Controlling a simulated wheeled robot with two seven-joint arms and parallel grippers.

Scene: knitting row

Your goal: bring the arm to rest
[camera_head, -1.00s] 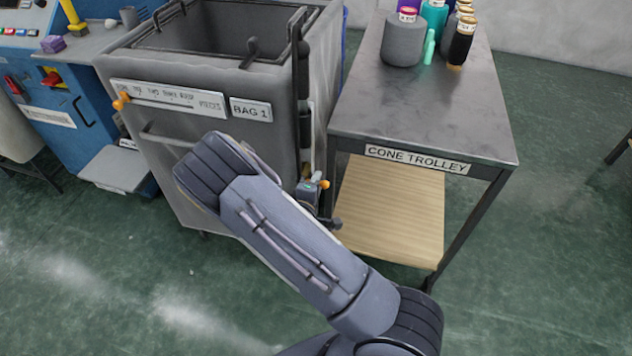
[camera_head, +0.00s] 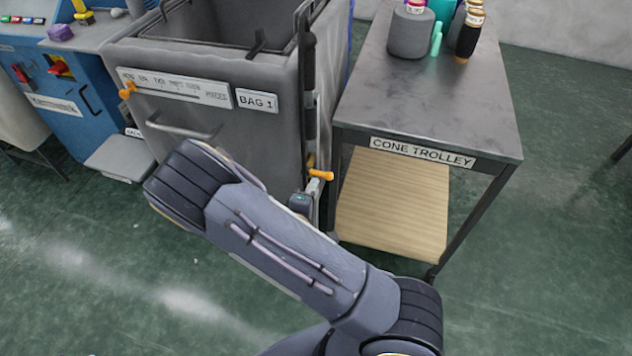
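My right arm reaches in from the bottom of the head view, with its bent elbow at the left. Its forearm crosses in front of the grey bag bin marked BAG 1 (camera_head: 225,128). My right gripper (camera_head: 316,172) shows small beyond the forearm, in the gap between the bin and the cone trolley (camera_head: 440,105). Orange parts show at its tip, but the finger gap is too small to judge. I see nothing clearly held in it. I cannot tell whether it touches the bin's side. My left gripper is out of view.
Grey (camera_head: 410,32), teal and dark cones stand at the trolley's far end; its near top is bare. A wooden lower shelf (camera_head: 392,205) sits below. A blue machine (camera_head: 75,100) stands at the left. Green floor (camera_head: 560,220) is open at the right.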

